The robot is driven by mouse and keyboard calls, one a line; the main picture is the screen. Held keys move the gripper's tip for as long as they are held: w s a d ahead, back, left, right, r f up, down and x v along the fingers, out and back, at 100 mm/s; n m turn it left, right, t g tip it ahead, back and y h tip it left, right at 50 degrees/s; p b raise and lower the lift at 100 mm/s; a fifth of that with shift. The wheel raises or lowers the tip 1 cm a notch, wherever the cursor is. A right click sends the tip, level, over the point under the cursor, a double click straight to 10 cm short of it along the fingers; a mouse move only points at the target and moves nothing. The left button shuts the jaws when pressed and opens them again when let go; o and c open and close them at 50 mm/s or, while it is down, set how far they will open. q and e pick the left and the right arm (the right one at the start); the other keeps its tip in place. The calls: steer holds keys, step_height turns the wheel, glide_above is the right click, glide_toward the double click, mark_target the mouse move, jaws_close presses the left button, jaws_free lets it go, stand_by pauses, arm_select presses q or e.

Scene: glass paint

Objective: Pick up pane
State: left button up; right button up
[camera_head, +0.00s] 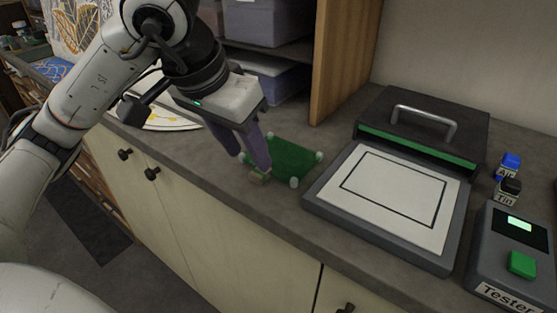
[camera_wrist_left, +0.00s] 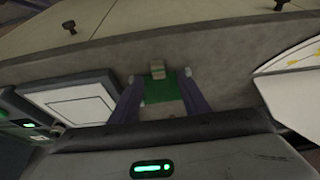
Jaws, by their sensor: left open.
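A flat green pane (camera_head: 292,158) lies level on the counter, with small pale posts around its edges. In the wrist view a green patch of the pane (camera_wrist_left: 158,90) shows between the fingers. My left gripper (camera_head: 249,161) points down at the pane's left side with its purple fingers apart. The left gripper (camera_wrist_left: 160,78) is open in the wrist view, and I cannot tell whether a finger touches the pane. A small tan block (camera_head: 259,174) is by the fingertips at the pane's near left edge; it also shows in the wrist view (camera_wrist_left: 157,68). My right gripper is not in view.
A press-like box (camera_head: 435,105) with a metal handle and a framed white plate (camera_head: 400,200) stands right of the pane. Farther right are small bottles (camera_head: 508,188) and a tester (camera_head: 512,255). A wooden divider (camera_head: 343,55) and shelf rise behind. The counter's front edge is close.

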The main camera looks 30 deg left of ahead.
mark_target(257, 173)
arm_select(q)
steer(key=x, duration=0.3)
steer(key=shift+s+d+f, duration=0.15)
steer(key=shift+s+f, duration=0.1)
steer(key=shift+f, duration=0.2)
steer(key=shift+w+f, duration=0.3)
steer(key=shift+f, duration=0.25)
jaws_close()
steer(key=shift+r, duration=0.15)
